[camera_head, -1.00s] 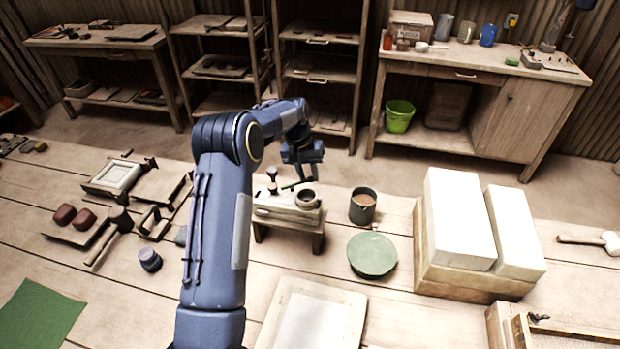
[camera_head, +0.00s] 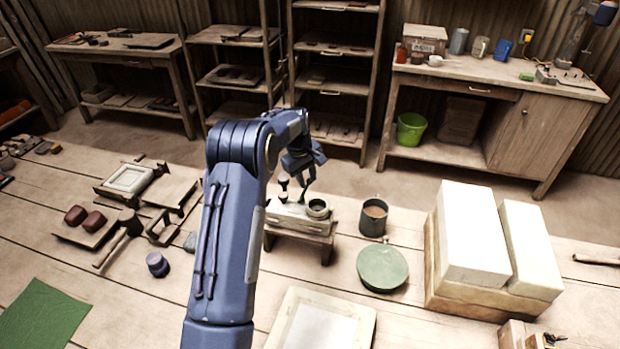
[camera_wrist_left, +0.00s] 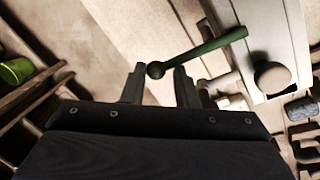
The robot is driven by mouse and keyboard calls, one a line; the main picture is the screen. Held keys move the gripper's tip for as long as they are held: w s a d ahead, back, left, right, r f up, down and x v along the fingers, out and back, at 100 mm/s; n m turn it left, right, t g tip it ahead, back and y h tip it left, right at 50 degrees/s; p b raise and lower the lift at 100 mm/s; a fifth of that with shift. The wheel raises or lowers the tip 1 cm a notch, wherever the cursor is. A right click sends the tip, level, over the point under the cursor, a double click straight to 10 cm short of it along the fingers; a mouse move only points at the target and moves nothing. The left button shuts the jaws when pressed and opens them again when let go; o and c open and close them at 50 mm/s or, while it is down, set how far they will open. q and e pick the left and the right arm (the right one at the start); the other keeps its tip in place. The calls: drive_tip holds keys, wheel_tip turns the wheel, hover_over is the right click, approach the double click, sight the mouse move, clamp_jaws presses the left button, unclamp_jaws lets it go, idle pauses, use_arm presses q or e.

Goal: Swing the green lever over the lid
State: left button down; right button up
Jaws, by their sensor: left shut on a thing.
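The green lever (camera_head: 304,185) stands steeply up from the small tile press (camera_head: 290,215) in the head view. In the left wrist view the lever (camera_wrist_left: 205,49) runs from the pale press body (camera_wrist_left: 262,35) to a rounded tip between my fingers. My left gripper (camera_head: 308,164) is above the press and shut on the lever near its tip; its fingers (camera_wrist_left: 160,84) flank it in the wrist view. A round knob (camera_wrist_left: 272,77) sits on the press beside the lever. I cannot clearly tell the lid from the press body. My right gripper is not in view.
A dark pot (camera_head: 373,219) and a green round disc (camera_head: 382,267) are right of the press. White blocks (camera_head: 470,232) stand farther right. A framed board (camera_head: 362,325) lies in front. Hammer, frames and red lumps (camera_head: 84,217) lie left.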

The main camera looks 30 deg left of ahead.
use_arm(q)
drive_tip(key=shift+s+f+n, duration=0.25)
drive_tip(key=shift+n, duration=0.25)
drive_tip(key=c, duration=1.5)
unclamp_jaws()
drive_tip(key=o, duration=0.4)
drive_tip(key=shift+d+r, duration=0.1)
drive_tip(key=shift+r, duration=0.05)
drive_tip(key=shift+r, duration=0.1)
drive_tip(key=r, duration=0.2)
drive_tip(key=s+r, duration=0.1)
drive_tip(key=r, duration=0.2)
drive_tip(key=r+b, duration=0.1)
drive_tip(key=r, duration=0.1)
drive_tip(key=shift+s+a+r, duration=0.15)
drive_tip(key=shift+a+r, duration=0.1)
drive_tip(key=shift+a, duration=0.1)
